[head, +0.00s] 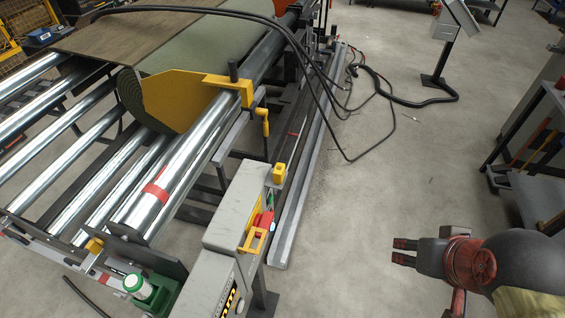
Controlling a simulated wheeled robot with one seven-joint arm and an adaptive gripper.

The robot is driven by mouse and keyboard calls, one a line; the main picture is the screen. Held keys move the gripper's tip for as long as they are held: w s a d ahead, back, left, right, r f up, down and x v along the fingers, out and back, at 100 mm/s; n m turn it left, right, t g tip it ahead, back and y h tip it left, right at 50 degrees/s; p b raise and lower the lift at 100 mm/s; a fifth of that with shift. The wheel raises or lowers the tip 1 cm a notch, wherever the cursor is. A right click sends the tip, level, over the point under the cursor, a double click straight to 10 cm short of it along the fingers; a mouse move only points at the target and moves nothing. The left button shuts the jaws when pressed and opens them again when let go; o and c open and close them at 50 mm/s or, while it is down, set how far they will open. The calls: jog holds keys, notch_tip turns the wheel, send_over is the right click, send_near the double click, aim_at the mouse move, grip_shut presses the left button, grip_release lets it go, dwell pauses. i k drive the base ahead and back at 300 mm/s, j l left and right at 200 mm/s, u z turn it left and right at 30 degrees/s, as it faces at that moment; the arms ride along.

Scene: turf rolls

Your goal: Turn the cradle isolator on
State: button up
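A grey control box (233,208) stands at the front end of the roller cradle (178,178). On its right side is a red and yellow switch-like fitting (262,222), which looks like the cradle isolator. Its labels and switch position are too small to read. My gripper (404,252) is at the lower right, over bare floor, well to the right of the box and apart from it. Its two dark fingertips point left with a narrow gap between them. Nothing shows between them, but the angle hides how far they are spread.
A turf roll (205,45) lies on the cradle behind a yellow end plate (185,98). Black cables (375,85) trail over the floor to a post-mounted panel (452,25). A shelf unit (540,150) stands at the right. The floor between box and gripper is clear.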

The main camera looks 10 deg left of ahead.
aim_at(264, 221)
jog(key=u, duration=1.3)
jog(key=k+j+z, duration=0.25)
jog(key=k+j, duration=0.1)
